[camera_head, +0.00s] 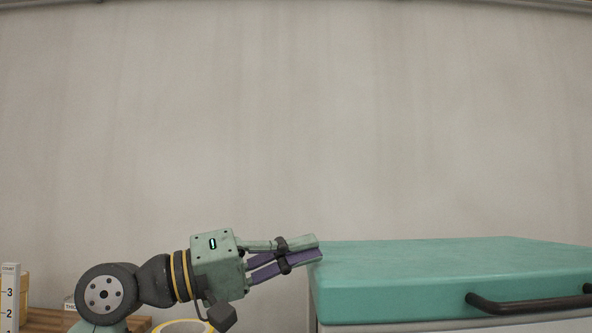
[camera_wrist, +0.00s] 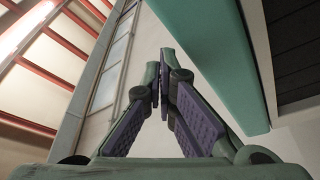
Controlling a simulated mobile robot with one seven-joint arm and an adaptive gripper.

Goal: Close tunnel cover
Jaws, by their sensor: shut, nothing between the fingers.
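The teal tunnel cover (camera_head: 440,266) is a thick slab at the right of the head view, lying nearly level over a pale body. A dark bar handle (camera_head: 530,303) is on its front face. My gripper (camera_head: 315,248) points right, with its tips at the cover's left end. I cannot tell whether they touch it. In the wrist view my gripper (camera_wrist: 166,72) has its two purple-padded fingers together and empty. A long teal face of the cover (camera_wrist: 220,50) runs beside the fingers on the right. Whether the cover is fully seated is hidden.
A pale body (camera_head: 450,326) shows under the cover. Low at the left are a wooden surface (camera_head: 48,319), a numbered white marker (camera_head: 10,298) and a yellow-rimmed round thing (camera_head: 183,326). The wrist view shows a dark panel (camera_wrist: 296,50) at right. The space above is clear.

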